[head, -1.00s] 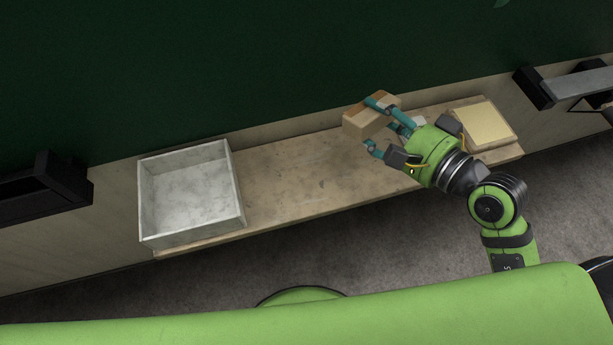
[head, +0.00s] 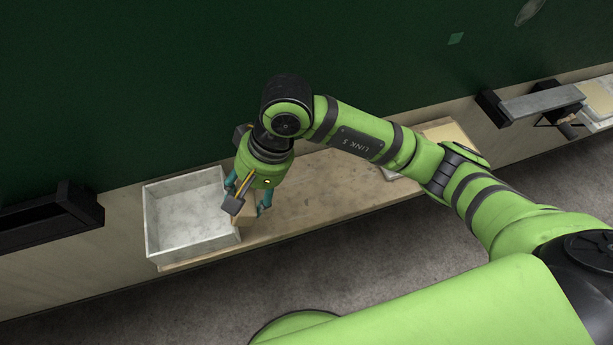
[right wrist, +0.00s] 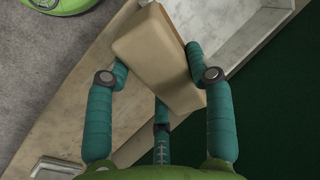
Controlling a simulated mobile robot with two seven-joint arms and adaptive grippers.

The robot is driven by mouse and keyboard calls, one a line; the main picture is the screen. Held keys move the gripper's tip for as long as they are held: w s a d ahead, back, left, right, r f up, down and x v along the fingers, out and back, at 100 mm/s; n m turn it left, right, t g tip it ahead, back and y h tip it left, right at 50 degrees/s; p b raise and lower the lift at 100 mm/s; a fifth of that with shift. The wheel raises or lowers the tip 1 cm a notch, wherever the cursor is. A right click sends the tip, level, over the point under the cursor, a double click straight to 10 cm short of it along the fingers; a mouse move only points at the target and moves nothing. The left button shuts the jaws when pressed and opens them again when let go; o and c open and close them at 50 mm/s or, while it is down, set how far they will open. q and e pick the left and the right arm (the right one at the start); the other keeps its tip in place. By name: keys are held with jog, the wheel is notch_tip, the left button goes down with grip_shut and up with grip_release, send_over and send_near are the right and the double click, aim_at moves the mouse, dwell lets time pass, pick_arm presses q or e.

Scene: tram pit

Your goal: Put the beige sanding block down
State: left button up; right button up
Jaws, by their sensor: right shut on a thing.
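The beige sanding block (right wrist: 155,60) is between the teal fingers of my right gripper (right wrist: 158,75) in the right wrist view. In the head view my right gripper (head: 246,203) points down beside the right wall of the white tray, over the wooden shelf (head: 310,198). The block (head: 243,214) is mostly hidden there behind the gripper. The gripper is shut on the block. I cannot tell how far the block is above the shelf. My left gripper is not in view.
The open white tray (head: 165,250) stands at the shelf's left end and looks empty. A pale yellow pad (head: 447,133) lies at the shelf's right, partly behind my arm. Black brackets (head: 50,222) flank the shelf. The middle of the shelf is bare.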

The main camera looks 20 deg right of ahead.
jog(key=w+d+n+h+p, duration=0.1)
jog(key=w+d+h+p, duration=0.15)
jog(key=d, duration=0.35)
notch_tip(320, 180, up, 2)
jog(key=h, duration=0.2)
send_over(311, 184)
jog(key=shift+d+r, duration=0.1)
jog(key=shift+r, duration=0.05)
notch_tip(311, 184, down, 9)
jog(key=p, duration=0.3)
jog(key=shift+f, duration=0.35)
jog(key=o, duration=1)
